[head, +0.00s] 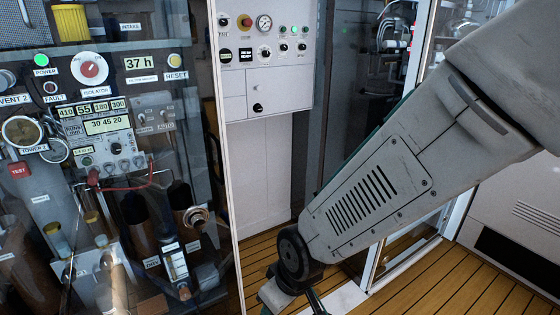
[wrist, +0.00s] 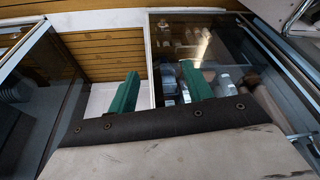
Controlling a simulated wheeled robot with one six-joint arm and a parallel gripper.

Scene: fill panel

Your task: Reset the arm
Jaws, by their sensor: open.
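My arm (head: 380,190) is a grey, scuffed limb with a vented cover. In the head view it reaches from the upper right down to the bottom middle, in front of the open floor. My gripper (wrist: 160,88) shows in the wrist view as two green fingers standing well apart, with nothing between them. In the head view the arm's end runs off the bottom edge, so most of the gripper is hidden there. Behind and between the fingers, the wrist view shows a pale surface and a glass pane.
A glass-fronted instrument panel (head: 110,130) with lights, displays and a red TEST button (head: 19,169) fills the left. A white control cabinet (head: 265,60) stands behind. A glass door frame (head: 395,150) stands close behind my arm. Wooden floor (head: 262,262) is clear between them.

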